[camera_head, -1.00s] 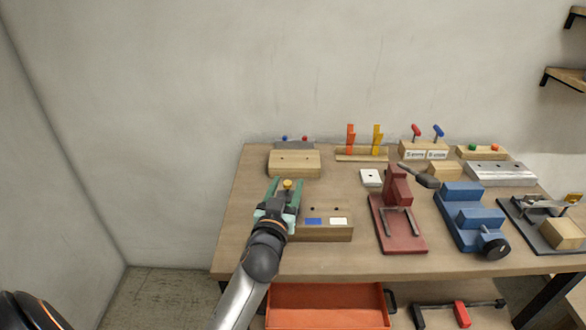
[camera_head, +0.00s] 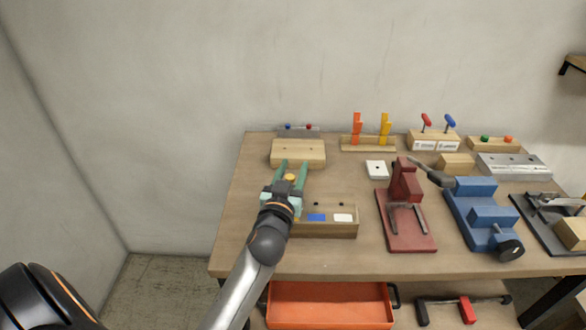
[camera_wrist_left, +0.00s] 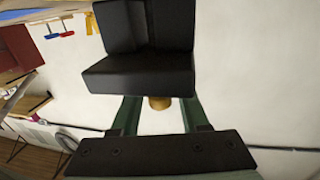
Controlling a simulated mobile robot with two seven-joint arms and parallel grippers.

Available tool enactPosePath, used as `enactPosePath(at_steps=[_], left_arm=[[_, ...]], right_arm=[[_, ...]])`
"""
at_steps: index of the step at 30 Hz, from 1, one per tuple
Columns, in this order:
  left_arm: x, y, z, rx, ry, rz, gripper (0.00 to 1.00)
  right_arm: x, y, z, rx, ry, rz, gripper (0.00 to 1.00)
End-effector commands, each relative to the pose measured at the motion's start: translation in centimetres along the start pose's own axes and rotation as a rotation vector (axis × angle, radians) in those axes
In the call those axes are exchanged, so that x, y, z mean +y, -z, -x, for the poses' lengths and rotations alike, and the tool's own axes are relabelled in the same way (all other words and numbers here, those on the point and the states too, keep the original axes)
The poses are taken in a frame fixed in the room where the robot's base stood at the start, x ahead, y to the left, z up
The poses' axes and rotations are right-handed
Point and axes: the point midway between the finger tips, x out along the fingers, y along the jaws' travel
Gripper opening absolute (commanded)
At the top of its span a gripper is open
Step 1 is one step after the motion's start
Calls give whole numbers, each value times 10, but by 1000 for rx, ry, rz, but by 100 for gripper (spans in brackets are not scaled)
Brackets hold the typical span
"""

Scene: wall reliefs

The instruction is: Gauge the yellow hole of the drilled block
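My left gripper (camera_head: 294,165) is above the left part of the long wooden block with blue and white labels (camera_head: 348,229). Its two green fingers are apart and point away toward the back of the table. A yellow-gold round piece (camera_head: 290,180) shows between the fingers, with gaps on both sides; it also shows in the left wrist view (camera_wrist_left: 160,102). A pale wooden block (camera_head: 297,153) with small dark spots on top lies just beyond the fingertips; it may be the drilled block. I cannot make out a yellow hole. My right gripper is not in view.
A white plate with a hole (camera_head: 376,169), a red clamp stand (camera_head: 408,235) and a blue vise (camera_head: 480,215) stand to the right. Orange and yellow uprights (camera_head: 369,141) stand at the back.

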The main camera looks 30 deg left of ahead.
Motion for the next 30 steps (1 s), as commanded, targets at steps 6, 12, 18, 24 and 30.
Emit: enactPosePath(at_steps=[6,12,18,24,30], left_arm=[[0,0,0,0,0,0,19],[0,0,0,0,0,0,0],[0,0,0,0,0,0,0],[0,0,0,0,0,0,0],[0,0,0,0,0,0,0]], right_arm=[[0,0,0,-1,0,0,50],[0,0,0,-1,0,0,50],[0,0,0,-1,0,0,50],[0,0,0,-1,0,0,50],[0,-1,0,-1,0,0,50]])
